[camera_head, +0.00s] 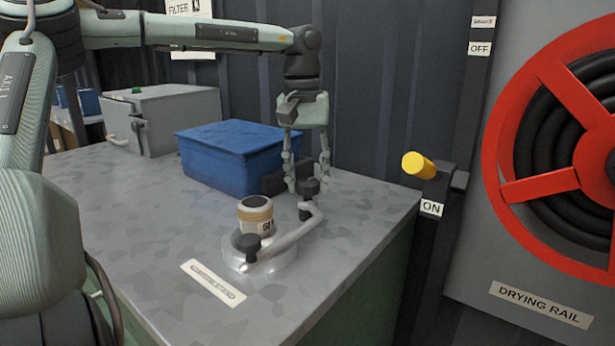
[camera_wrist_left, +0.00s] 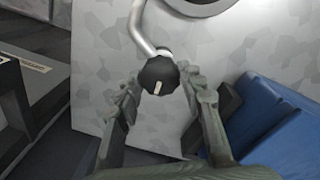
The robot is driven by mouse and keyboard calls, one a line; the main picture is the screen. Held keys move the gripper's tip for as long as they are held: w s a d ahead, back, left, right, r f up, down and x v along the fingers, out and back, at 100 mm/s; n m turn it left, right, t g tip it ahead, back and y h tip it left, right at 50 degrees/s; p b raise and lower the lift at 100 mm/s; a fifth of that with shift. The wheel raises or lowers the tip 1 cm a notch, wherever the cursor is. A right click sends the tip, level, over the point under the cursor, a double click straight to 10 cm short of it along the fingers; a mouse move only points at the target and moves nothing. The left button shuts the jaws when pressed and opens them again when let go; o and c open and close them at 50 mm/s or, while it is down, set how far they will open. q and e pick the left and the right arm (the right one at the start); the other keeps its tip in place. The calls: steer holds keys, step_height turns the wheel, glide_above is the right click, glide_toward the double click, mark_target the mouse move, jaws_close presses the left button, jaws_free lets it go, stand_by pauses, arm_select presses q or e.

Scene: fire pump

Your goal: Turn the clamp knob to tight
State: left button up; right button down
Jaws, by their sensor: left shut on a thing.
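The clamp (camera_head: 290,238) is a pale metal bar over a round metal base (camera_head: 262,262) on the grey bench. A black knob (camera_head: 309,186) stands at the bar's far end. In the left wrist view the knob (camera_wrist_left: 158,76) shows a white mark pointing toward the bottom of the picture. My left gripper (camera_head: 308,182) reaches down from above, shut on this knob with one finger on each side; its fingers (camera_wrist_left: 158,86) also flank it in the left wrist view. A second black knob (camera_head: 248,246) is at the near end. My right gripper is not in view.
A blue bin (camera_head: 235,155) is behind, and a grey box (camera_head: 165,115) is farther left. A yellow-handled lever (camera_head: 418,165) and red reel (camera_head: 540,185) are to the right. The front bench surface is clear around a small label plate (camera_head: 213,282).

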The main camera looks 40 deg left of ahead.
mark_target(304, 180)
arm_select(q)
steer(key=shift+r+m, duration=0.1)
steer(key=shift+m, duration=0.4)
steer(key=o, duration=1.2)
steer(key=shift+c, duration=0.2)
step_height(304, 180, up, 12)
steer(key=shift+s+a, duration=0.15)
steer(key=shift+a, duration=0.1)
